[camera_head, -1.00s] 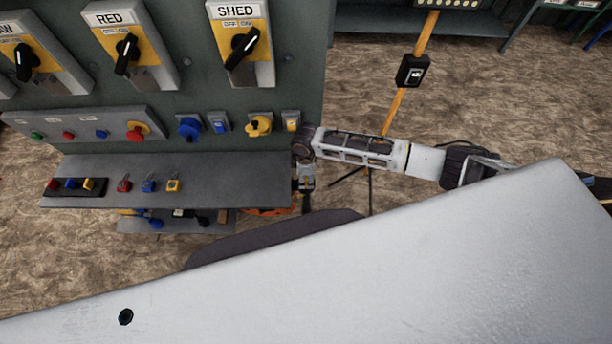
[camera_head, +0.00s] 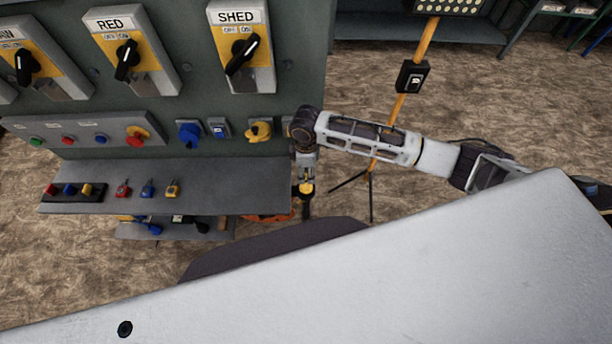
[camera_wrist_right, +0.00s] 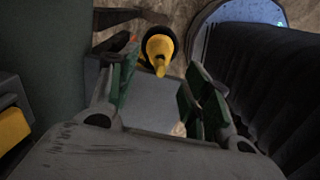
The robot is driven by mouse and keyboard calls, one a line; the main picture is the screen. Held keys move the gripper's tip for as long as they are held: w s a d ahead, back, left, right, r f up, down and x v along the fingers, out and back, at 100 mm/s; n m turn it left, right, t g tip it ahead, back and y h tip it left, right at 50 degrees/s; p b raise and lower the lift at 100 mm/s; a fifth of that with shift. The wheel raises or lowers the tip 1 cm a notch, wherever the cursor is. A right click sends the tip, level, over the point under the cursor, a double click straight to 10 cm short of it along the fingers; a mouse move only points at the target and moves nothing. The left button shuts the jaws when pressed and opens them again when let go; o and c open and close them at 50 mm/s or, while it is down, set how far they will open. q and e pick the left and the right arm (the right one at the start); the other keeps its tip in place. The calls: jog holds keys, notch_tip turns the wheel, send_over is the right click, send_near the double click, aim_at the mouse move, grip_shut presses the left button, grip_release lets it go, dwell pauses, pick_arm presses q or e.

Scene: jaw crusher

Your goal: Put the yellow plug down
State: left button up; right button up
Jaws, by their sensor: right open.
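The yellow plug (camera_wrist_right: 160,50), with a black ring round its body, shows in the right wrist view just past my right gripper (camera_wrist_right: 158,82). The gripper is open, one dark green-padded finger on each side. I cannot tell whether a finger touches the plug. In the head view, a small yellow part of the plug (camera_head: 306,188) shows at the lower end of my right gripper (camera_head: 306,178), with a black part below it. This is beside the right end of the grey shelf (camera_head: 240,185). My left gripper is not in view.
The panel above the shelf carries rotary switches, a blue socket (camera_head: 188,134) and a yellow socket (camera_head: 258,132). Several small padlocks, one yellow (camera_head: 172,188), stand on the shelf. A yellow pole (camera_head: 421,48) on a tripod stands behind my arm.

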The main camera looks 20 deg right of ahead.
aim_at(306, 180)
jog(key=shift+r, duration=1.8)
jog(key=shift+a, duration=0.1)
